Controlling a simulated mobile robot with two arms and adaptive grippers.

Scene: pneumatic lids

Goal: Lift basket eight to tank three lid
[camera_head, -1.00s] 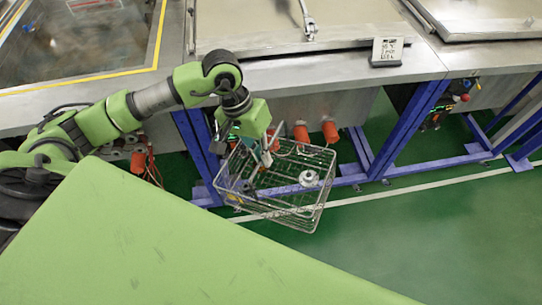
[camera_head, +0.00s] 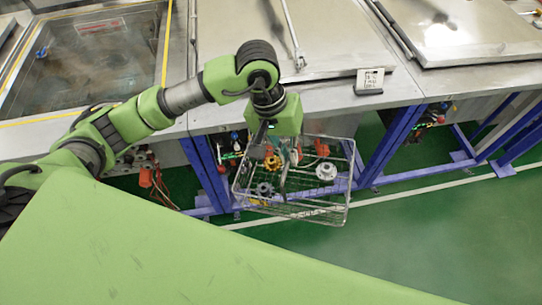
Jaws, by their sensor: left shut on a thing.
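My left gripper (camera_head: 287,150) is shut on a wire basket (camera_head: 347,200) and holds it in the air, in front of the steel bench. The basket hangs slightly tilted over the green floor. In it lie a yellow part (camera_head: 272,162), a dark gear-like part (camera_head: 264,189) and a pale round part (camera_head: 326,171). A flat steel lid (camera_head: 235,40) with a rod on it lies closed behind the basket. Another closed lid (camera_head: 470,35) is at the right. I cannot read a number on either lid or on the basket. My right gripper is not in view.
An open tank (camera_head: 85,65) with a yellow edge is at the left. A small sign (camera_head: 369,80) stands on the bench edge (camera_head: 300,103). Blue frame legs (camera_head: 395,140) and orange fittings are below the bench. The green floor (camera_head: 440,225) at the right is clear.

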